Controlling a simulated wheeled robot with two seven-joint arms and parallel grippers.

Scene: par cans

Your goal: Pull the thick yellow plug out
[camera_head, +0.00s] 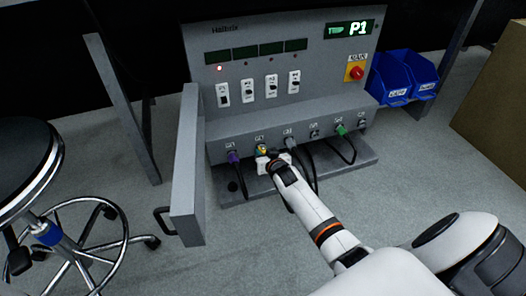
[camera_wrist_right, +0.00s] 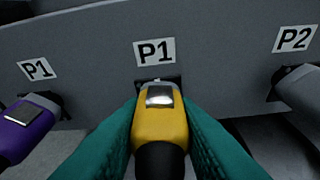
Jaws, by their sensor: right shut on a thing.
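The thick yellow plug (camera_wrist_right: 160,124) is in the middle of the right wrist view, with a silvery patch on top and a dark rear end. Its front end is at the dark socket under a P1 label; how deep it sits is hidden. The teal fingers of my right gripper (camera_wrist_right: 160,135) press on both its sides. In the head view, my right gripper (camera_head: 266,161) is at the panel's lower ledge, and a little of the yellow plug (camera_head: 262,149) shows there. My left gripper is out of view.
A purple plug (camera_wrist_right: 28,127) sits left of the yellow one and a grey plug (camera_wrist_right: 301,90) right. A green plug (camera_head: 341,130) is further right. An open grey door (camera_head: 187,170) stands left of the panel. Blue bins (camera_head: 403,76) are right; a stool (camera_head: 30,165) is far left.

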